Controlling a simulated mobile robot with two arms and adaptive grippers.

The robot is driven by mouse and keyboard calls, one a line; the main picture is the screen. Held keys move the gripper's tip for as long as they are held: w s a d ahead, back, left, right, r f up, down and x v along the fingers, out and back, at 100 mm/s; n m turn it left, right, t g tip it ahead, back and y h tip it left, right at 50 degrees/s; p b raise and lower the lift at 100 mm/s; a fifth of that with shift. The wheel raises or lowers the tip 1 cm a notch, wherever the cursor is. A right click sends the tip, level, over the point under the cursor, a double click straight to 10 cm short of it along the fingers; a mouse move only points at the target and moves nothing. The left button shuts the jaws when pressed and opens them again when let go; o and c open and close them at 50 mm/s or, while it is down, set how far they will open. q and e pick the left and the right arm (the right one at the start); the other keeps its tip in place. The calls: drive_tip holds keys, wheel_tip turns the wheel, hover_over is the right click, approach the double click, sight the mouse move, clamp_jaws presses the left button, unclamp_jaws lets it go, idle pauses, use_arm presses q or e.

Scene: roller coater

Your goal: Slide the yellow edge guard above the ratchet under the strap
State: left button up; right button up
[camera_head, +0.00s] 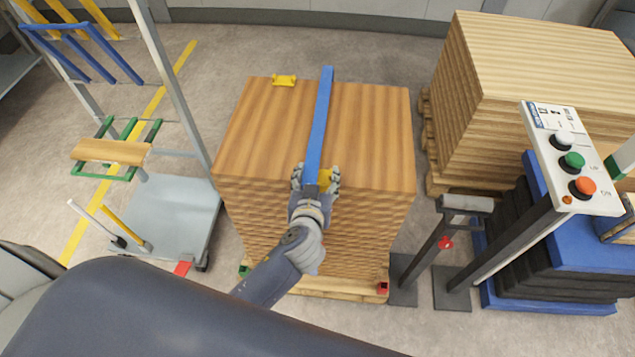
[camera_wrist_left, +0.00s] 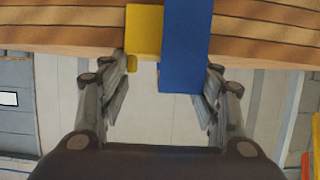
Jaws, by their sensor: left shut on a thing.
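The blue strap (camera_head: 319,120) runs over the top of the wooden board stack and down its near side. A yellow edge guard (camera_head: 328,177) sits at the near top edge, right beside the strap. In the left wrist view the guard (camera_wrist_left: 143,30) lies against the boards, and the strap (camera_wrist_left: 185,45) borders it, hiding any part behind. My left gripper (camera_head: 316,180) is at that edge, its fingers on either side of guard and strap, shut on the guard. I cannot make out the ratchet; the hand covers the strap's lower part. My right gripper is not in view.
Another yellow edge guard (camera_head: 285,80) lies at the far top edge, left of the strap. A grey cart (camera_head: 170,215) stands left. A button panel (camera_head: 570,160) on a post and a second board stack (camera_head: 540,70) stand right.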

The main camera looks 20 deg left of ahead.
use_arm(q)
drive_tip(key=shift+s+a+f, duration=0.1)
drive_tip(key=shift+s+a, duration=0.1)
drive_tip(key=shift+a, duration=0.65)
drive_tip(key=o, duration=1.1)
drive_tip(key=shift+o, duration=0.2)
drive_tip(key=v, duration=1.2)
